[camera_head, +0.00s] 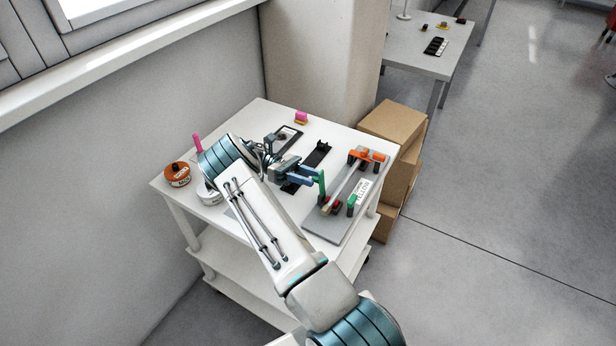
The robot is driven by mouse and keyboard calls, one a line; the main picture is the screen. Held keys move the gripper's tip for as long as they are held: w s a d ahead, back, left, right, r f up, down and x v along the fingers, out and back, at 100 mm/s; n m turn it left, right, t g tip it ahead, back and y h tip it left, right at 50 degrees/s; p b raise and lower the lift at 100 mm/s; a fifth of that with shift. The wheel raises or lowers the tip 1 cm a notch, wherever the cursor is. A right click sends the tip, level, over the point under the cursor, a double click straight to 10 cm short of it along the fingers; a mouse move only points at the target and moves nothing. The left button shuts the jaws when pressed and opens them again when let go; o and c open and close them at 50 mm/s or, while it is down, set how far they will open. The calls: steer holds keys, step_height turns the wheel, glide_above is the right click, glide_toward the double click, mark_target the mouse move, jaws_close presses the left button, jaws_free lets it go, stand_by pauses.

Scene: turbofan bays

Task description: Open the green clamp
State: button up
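The green clamp (322,184) is on the grey plate at the right side of the cart top. Its green handle shows as a short upright bar, with dark red parts low beside it. My gripper (316,177) reaches in from the left, its blue fingers at the green handle. The fingertips overlap the handle in this view, so I cannot tell whether they grip it or only touch it. A second green piece (351,200) shows to the right of the long bar.
An orange clamp (366,156) stands at the far end of the grey plate (329,231), by a long pale bar (344,187). A white label card (362,192) lies beside it. Cardboard boxes (396,121) stand behind.

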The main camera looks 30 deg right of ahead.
steer(key=shift+r, duration=0.1)
steer(key=s+d+r+b, duration=0.3)
steer(key=s+d+r, duration=0.4)
steer(key=s+r, duration=0.2)
steer(key=shift+d+r, duration=0.3)
steer(key=shift+r, duration=0.6)
